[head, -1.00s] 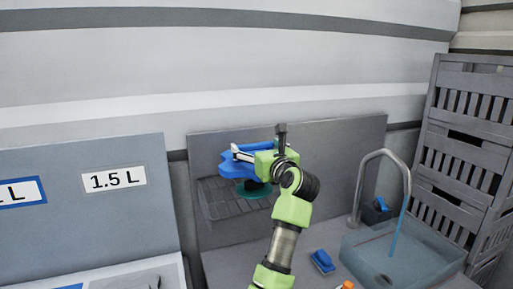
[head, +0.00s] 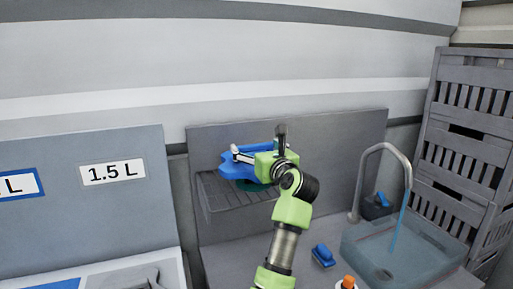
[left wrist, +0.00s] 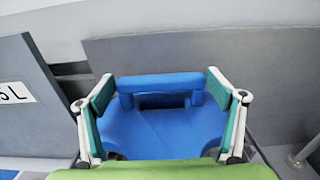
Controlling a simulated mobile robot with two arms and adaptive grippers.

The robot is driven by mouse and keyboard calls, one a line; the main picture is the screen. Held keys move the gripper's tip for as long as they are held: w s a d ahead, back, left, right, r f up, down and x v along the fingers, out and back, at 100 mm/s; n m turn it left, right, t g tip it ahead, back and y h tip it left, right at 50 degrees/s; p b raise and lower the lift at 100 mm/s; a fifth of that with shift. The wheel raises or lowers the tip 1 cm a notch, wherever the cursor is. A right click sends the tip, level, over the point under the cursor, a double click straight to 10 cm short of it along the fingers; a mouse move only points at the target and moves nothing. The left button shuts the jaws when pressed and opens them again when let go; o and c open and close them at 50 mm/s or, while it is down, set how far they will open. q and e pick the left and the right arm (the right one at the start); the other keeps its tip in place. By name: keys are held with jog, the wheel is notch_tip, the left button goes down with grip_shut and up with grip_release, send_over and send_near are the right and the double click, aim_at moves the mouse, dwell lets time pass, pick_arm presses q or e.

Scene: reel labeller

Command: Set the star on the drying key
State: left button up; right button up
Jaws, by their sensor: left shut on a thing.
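My right gripper is not in view.
The rack's ribbed front (head: 215,208) is clear at the left. To the right are a sink basin (head: 400,255) with a curved tap (head: 383,150), a blue brush (head: 322,256) and an orange-capped bottle (head: 348,282). Stacked grey crates (head: 470,150) stand at the far right.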

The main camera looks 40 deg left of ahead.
pick_arm(q)
jog(key=shift+f+b, duration=0.65)
jog(key=shift+f, duration=0.15)
jog(key=shift+f+b, duration=1.2)
jog(key=shift+f, duration=0.3)
jog(key=o, duration=2)
jog(key=shift+d+f, duration=0.1)
jog(key=v, duration=0.7)
jog(key=shift+s+d, duration=0.2)
jog(key=shift+d, duration=0.05)
